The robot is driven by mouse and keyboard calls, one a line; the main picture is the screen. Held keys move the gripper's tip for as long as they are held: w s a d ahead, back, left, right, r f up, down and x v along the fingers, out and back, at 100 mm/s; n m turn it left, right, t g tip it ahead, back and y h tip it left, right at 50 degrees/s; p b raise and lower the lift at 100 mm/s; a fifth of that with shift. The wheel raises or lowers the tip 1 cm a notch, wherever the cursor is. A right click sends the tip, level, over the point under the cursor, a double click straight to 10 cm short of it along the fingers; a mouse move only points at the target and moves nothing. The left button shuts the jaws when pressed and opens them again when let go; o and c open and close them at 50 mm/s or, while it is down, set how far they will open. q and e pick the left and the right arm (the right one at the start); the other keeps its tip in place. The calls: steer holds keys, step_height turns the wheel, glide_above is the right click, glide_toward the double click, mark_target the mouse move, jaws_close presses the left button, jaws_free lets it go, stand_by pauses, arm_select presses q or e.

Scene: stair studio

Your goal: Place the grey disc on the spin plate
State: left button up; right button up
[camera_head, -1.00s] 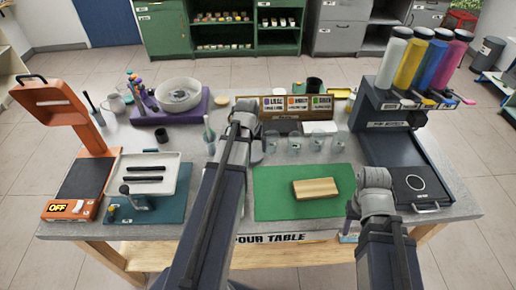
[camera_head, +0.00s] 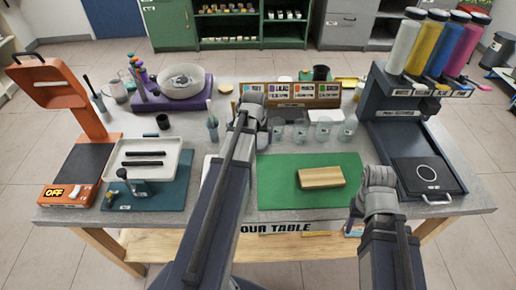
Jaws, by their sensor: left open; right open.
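A white round bowl (camera_head: 181,80) sits on a purple base (camera_head: 172,98) at the back left of the table. A grey round part (camera_head: 180,80) shows inside it; I cannot tell whether this is the spin plate or the grey disc. No separate grey disc can be made out clearly. My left gripper (camera_head: 252,98) is over the table's middle, right of the bowl and in front of the card board. My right gripper (camera_head: 379,177) is at the right front, beside the green mat. Both are open; their fingertips are hard to see from behind. I see nothing held.
A wooden block (camera_head: 321,178) lies on the green mat (camera_head: 285,195). Clear cups (camera_head: 299,131) stand behind it. A dark dispenser (camera_head: 385,110) with coloured tubes stands right. An orange press-like stand (camera_head: 88,120) and a white tray (camera_head: 150,160) are left.

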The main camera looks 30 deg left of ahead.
mark_target(258, 143)
arm_select(q)
steer(key=shift+b+x, duration=0.7)
steer(key=shift+x, duration=0.5)
arm_select(e)
step_height(258, 143, down, 2)
steer(key=shift+f, duration=0.1)
arm_select(q)
steer(key=c, duration=1.2)
steer(key=shift+r, duration=0.1)
step_height(258, 143, up, 10)
steer(key=p, duration=1)
arm_select(e)
step_height(258, 143, up, 10)
